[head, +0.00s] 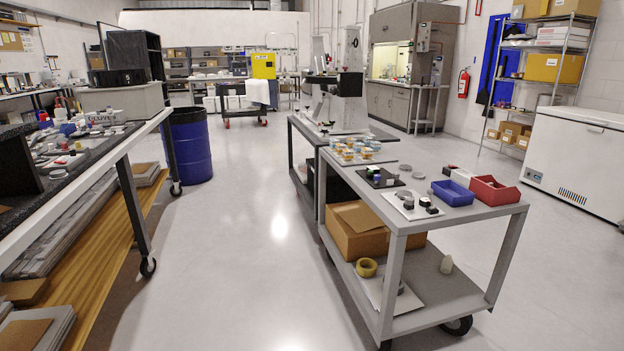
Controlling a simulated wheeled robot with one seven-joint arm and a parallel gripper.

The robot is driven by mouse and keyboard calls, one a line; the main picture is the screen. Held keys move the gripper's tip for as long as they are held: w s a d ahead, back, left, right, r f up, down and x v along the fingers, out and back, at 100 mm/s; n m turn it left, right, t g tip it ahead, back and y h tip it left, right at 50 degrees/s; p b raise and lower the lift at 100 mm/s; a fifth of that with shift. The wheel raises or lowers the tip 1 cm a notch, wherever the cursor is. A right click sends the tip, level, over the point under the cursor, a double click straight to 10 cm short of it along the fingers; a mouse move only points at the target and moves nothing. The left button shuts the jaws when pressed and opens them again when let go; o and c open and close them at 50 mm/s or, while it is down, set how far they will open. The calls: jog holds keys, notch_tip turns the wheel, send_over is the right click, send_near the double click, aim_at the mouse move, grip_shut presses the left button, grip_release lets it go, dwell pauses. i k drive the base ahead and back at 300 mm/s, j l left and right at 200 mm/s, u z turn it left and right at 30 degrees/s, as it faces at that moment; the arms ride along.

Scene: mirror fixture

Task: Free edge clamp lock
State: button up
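A fixture with light grey upright plates (352,48) stands on the rear cart (297,123), right of the picture's centre. Black blocks (351,84) sit at mid height on it, with small dark and red parts near them. It is too small and far off to tell which part is the edge clamp or its lock, or how the lock is set. My gripper is not in view.
A front cart (455,219) holds a blue tray (452,193), a red tray (494,191) and small parts. A workbench (95,160) lines the left, with a blue drum (190,147) beyond it. The floor aisle (240,250) between them is clear.

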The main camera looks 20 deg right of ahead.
aim_at(430, 192)
jog(key=i+j+z, duration=1.2)
jog(key=k, duration=0.1)
